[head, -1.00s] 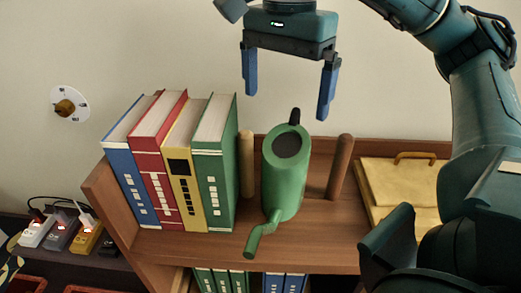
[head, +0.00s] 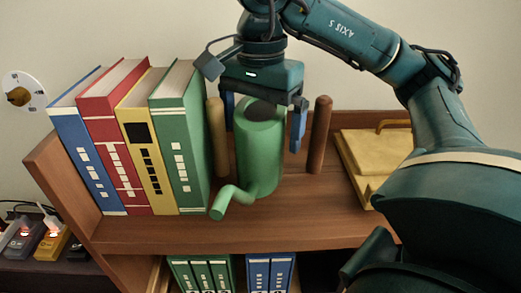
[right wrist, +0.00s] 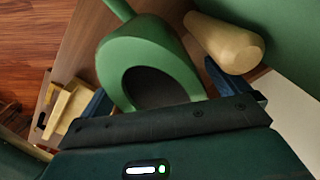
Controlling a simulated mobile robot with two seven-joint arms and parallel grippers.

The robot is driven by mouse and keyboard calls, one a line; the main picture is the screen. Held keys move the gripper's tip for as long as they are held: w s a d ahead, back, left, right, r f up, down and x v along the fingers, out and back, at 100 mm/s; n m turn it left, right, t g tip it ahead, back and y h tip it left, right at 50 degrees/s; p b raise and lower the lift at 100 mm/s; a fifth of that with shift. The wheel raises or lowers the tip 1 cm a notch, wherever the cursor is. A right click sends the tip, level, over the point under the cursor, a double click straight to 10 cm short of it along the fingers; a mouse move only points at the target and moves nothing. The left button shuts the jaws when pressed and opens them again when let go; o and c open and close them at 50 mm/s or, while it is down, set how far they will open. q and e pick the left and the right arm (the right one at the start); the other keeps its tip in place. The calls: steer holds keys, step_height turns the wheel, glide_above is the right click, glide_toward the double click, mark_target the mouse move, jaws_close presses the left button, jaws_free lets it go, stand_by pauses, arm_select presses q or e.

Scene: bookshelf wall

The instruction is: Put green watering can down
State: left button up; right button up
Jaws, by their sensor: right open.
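The green watering can (head: 259,160) stands upright on the top shelf board (head: 320,215), between a light wooden post (head: 216,138) and a darker wooden post (head: 320,135). Its spout points to the front left. My right gripper (head: 263,122) is open, low over the can's back, with its blue fingers on either side of it; the left finger is partly hidden. In the right wrist view, the can (right wrist: 125,50) with its dark opening lies between the spread fingers (right wrist: 155,92). Contact cannot be told. My left gripper is not in view.
Blue (head: 92,155), red (head: 117,140), yellow (head: 150,150) and green (head: 181,150) books stand left of the can. A yellow box-like object with a handle (head: 375,155) lies at the right. The shelf front is clear. More binders (head: 270,272) stand below.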

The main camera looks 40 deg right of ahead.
steer(key=shift+f, duration=0.15)
steer(key=shift+c, duration=0.6)
steer(key=c, duration=1.3)
